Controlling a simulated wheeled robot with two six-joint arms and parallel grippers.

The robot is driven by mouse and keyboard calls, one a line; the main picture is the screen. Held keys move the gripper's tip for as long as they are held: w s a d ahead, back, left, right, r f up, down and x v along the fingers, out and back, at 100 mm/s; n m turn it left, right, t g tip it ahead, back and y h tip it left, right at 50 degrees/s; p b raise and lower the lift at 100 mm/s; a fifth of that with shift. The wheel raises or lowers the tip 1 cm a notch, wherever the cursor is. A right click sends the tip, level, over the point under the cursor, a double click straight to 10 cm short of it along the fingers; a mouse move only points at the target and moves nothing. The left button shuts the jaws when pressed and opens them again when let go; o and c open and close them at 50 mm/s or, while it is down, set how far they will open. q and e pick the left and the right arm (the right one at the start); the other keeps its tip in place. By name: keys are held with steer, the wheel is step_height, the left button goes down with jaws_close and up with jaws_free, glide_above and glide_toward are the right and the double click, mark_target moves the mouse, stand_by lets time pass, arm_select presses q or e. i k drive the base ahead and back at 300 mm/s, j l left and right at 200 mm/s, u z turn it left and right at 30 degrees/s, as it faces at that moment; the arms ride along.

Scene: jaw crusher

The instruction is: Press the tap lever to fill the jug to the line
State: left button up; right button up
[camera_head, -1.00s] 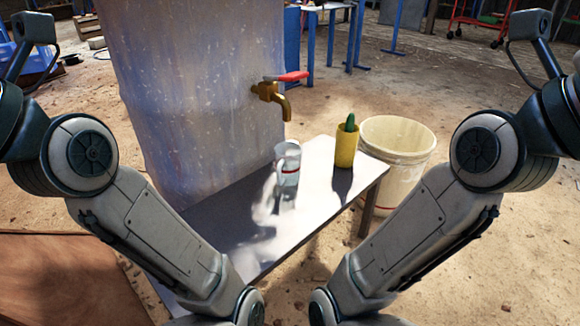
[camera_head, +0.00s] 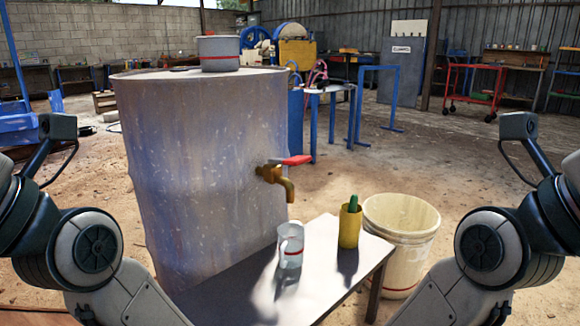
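The brass tap (camera_head: 274,178) sticks out of the side of a large blue-grey drum (camera_head: 200,150). Its red lever (camera_head: 291,160) points to the right. A clear jug (camera_head: 290,246) with a red line stands upright on a low table (camera_head: 232,290), below and close to the spout. I cannot tell whether it holds water or whether it is exactly under the spout. Both my arms show at the sides, but both grippers are below the bottom edge of the view.
A yellow cup (camera_head: 350,228) with a green item in it stands right of the jug. A cream bucket (camera_head: 399,240) is on the floor beside the table. A pot (camera_head: 218,54) sits on the drum. Blue frames and a red cart (camera_head: 474,88) are farther back.

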mark_target(298, 161)
steer(key=i+l+u, duration=0.15)
steer(key=l+u, duration=0.25)
steer(key=i+l+u, duration=0.15)
steer(key=u, duration=0.2)
